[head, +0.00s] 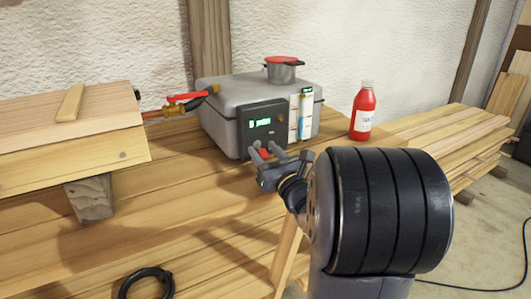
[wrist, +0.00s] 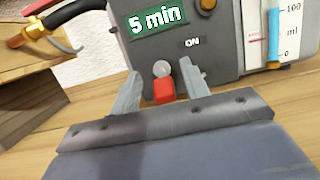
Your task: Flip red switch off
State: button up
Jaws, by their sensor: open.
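The red switch (wrist: 164,90) sits low on the dark front panel of a grey steam box (head: 219,97). In the wrist view a round pale knob or lamp (wrist: 162,69) is just above the switch, and the panel reads "ON" and "5 min". My gripper (wrist: 162,88) is open, with one finger on each side of the switch. I cannot tell whether the fingers touch the panel. In the head view my gripper (head: 276,152) is at the lower front of the box, and a bit of red (head: 264,153) shows between its fingers.
A red-handled valve (head: 187,97) and hose join the box on its left. A small lidded pot (head: 282,70) stands on top. A red bottle (head: 363,112) stands to the right, near stacked laths (head: 450,133). A wooden box (head: 70,130) is at left, and a black coil (head: 146,283) lies in front.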

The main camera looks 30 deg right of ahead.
jog(key=shift+s, duration=0.1)
jog(key=p+v, duration=0.1)
jog(key=v, duration=0.9)
jog(key=shift+s+f, duration=0.15)
jog(key=shift+s, duration=0.2)
jog(key=shift+w, duration=0.1)
jog(key=x, duration=1.1)
jog(key=shift+b, duration=0.35)
jog(key=shift+s, duration=0.25)
